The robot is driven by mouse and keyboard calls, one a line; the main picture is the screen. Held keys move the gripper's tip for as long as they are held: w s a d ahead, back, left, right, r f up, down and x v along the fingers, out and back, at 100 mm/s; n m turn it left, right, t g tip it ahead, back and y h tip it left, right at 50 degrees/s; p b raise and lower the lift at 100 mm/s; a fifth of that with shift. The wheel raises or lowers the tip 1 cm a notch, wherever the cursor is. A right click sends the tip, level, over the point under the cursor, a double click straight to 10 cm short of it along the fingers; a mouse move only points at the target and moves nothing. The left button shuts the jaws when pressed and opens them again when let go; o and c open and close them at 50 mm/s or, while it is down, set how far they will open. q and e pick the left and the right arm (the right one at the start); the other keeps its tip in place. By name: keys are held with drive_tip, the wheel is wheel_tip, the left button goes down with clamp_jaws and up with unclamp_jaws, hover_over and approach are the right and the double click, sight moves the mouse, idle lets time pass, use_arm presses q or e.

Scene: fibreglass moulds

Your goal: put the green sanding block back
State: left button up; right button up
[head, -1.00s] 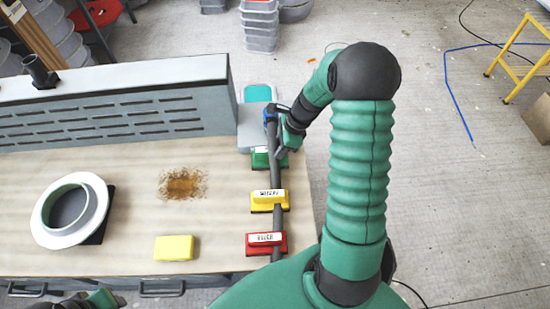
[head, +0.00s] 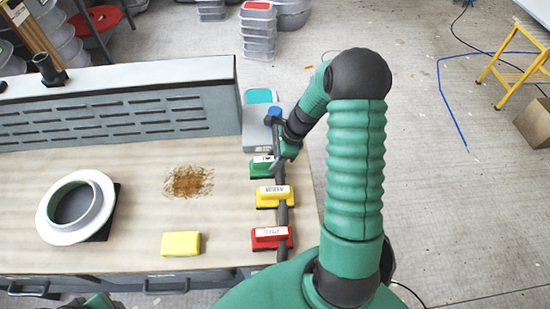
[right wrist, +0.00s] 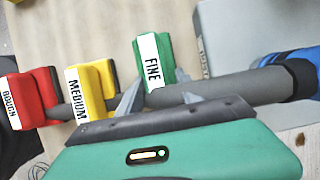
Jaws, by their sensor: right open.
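The green sanding block (head: 261,168), labelled FINE, is at the bench's right side, beyond the yellow block in the row. It also shows in the right wrist view (right wrist: 157,60), beside or against a dark grey tube (right wrist: 225,85); contact is unclear. My right gripper (head: 284,153) is over the tube at the block. In the right wrist view its open fingers (right wrist: 158,92) lie either side of the block's near end, not closed on it. The tube partly hides behind the gripper. My left gripper (head: 90,301) shows only as a sliver at the bottom left.
The yellow MEDIUM block (head: 273,197) and red ROUGH block (head: 271,238) sit along the tube. A grey device (head: 256,125) stands beyond. A white ring mould (head: 76,207), yellow pad (head: 181,244) and brown dust patch (head: 188,181) are left. Mid-bench is mostly clear.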

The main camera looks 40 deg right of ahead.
drive_tip(key=shift+a+f, duration=0.1)
drive_tip(key=shift+a, duration=0.6)
drive_tip(key=shift+d, duration=0.35)
drive_tip(key=v, duration=0.2)
drive_tip(key=d+v, duration=0.1)
drive_tip(key=v, duration=0.2)
drive_tip(key=shift+w, duration=0.25)
wheel_tip(320, 180, up, 7)
drive_tip(key=s, duration=0.2)
drive_tip(key=s+a+f+n+h, duration=0.1)
drive_tip(key=s+a+n, duration=0.1)
drive_tip(key=a+n, duration=0.9)
drive_tip(key=s+a+f+n+h, duration=0.1)
drive_tip(key=s+a+n+h, duration=0.1)
drive_tip(key=a+n, duration=0.8)
drive_tip(key=s+n, duration=0.1)
drive_tip(key=n, duration=0.4)
drive_tip(key=shift+a+f, duration=0.4)
drive_tip(key=shift+d, duration=0.35)
